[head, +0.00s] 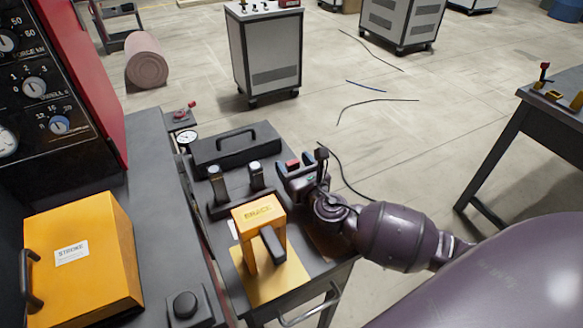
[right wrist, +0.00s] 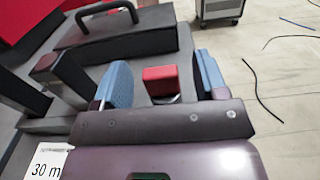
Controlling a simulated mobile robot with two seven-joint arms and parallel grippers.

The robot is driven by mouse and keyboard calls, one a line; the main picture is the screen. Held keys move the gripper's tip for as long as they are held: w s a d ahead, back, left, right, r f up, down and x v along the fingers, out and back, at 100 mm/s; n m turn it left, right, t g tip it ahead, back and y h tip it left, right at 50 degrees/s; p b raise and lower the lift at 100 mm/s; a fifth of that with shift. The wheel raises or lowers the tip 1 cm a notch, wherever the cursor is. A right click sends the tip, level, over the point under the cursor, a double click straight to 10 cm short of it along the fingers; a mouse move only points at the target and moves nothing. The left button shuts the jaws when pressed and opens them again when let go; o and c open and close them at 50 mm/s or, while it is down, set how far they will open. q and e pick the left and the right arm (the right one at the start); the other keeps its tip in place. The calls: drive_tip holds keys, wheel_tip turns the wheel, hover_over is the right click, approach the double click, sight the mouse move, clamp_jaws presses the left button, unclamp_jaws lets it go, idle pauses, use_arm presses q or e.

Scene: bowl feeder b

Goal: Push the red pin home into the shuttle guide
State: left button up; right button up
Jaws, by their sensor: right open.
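The red pin (right wrist: 160,80) shows in the right wrist view as a red block-shaped head with a small pale metal part under it. My right gripper (right wrist: 163,78) is open, with one blue-padded finger on each side of the red head and visible gaps between. In the head view the red pin (head: 292,163) is a small red patch at my right gripper (head: 296,166), near the table's right edge. The shuttle guide cannot be clearly told apart; the pin's lower end is hidden. My left gripper is not in view.
A black block with a handle (head: 236,148) lies behind two dark posts (head: 217,182) with silver tops. A yellow BRACE block (head: 259,222) with a black handle stands in front. A yellow STROKE box (head: 85,260) is at left.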

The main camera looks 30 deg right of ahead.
sight(292, 162)
drive_tip(key=shift+w, duration=0.45)
drive_tip(key=c, duration=1)
drive_tip(key=shift+r, duration=0.65)
wheel_tip(292, 162, up, 5)
drive_tip(key=shift+r+p, duration=0.2)
drive_tip(key=shift+p, duration=1.05)
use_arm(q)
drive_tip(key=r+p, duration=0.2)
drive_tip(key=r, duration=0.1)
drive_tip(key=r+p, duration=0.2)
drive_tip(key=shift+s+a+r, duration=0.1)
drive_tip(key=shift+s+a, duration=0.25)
use_arm(e)
wheel_tip(292, 162, up, 14)
drive_tip(key=shift+f, duration=0.25)
